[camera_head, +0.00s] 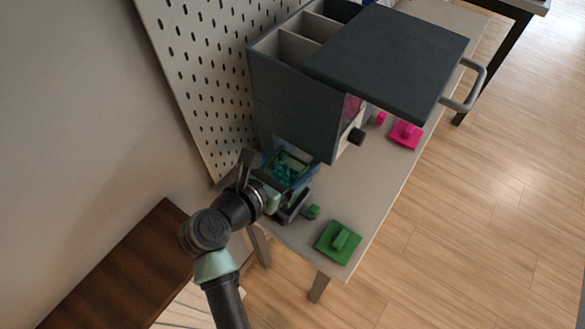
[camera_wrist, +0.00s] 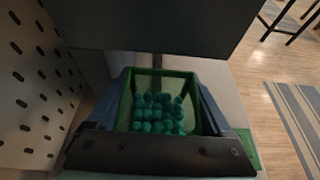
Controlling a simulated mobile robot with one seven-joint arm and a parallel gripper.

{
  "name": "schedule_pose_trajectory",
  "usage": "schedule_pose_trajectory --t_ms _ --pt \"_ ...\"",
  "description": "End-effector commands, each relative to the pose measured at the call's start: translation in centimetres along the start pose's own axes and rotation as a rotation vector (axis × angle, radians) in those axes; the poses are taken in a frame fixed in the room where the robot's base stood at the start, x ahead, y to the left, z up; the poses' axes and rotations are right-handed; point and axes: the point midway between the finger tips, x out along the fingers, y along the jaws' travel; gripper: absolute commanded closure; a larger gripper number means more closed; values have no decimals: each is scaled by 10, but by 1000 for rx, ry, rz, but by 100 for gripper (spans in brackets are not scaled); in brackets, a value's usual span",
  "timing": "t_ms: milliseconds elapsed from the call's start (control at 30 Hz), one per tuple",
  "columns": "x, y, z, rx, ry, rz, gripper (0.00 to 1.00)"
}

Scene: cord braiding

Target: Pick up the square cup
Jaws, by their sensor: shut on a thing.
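The square cup (camera_head: 289,158) is green, open at the top, and stands near the left end of the table in the head view. It holds many small teal balls. In the wrist view, the cup (camera_wrist: 124,112) fills the space between my two dark blue fingers. My gripper (camera_wrist: 163,82) is shut on the cup, with a finger along its left and right sides. The cup looks upright. Its underside is hidden, so I cannot tell whether it touches the table.
A grey cabinet (camera_head: 290,112) with a dark top stands close beside the cup. A pegboard (camera_head: 200,75) rises behind. On the table (camera_head: 345,190) lie a green square lid with a handle (camera_head: 338,242) and a pink one (camera_head: 406,135). A small green knob (camera_head: 313,212) lies near my gripper.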

Motion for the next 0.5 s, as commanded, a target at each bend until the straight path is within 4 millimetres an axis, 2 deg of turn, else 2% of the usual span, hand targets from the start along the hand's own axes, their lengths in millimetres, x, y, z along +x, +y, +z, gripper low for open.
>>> schedule_pose_trajectory --t_ms 33,100,167,500 --pt "-5 0 14 6 -3 2 72" --pt "-10 -1 27 5 -3 0 72" --pt "-8 -17 20 -1 2 -5 72" --pt "-9 -82 20 -1 0 -5 72"
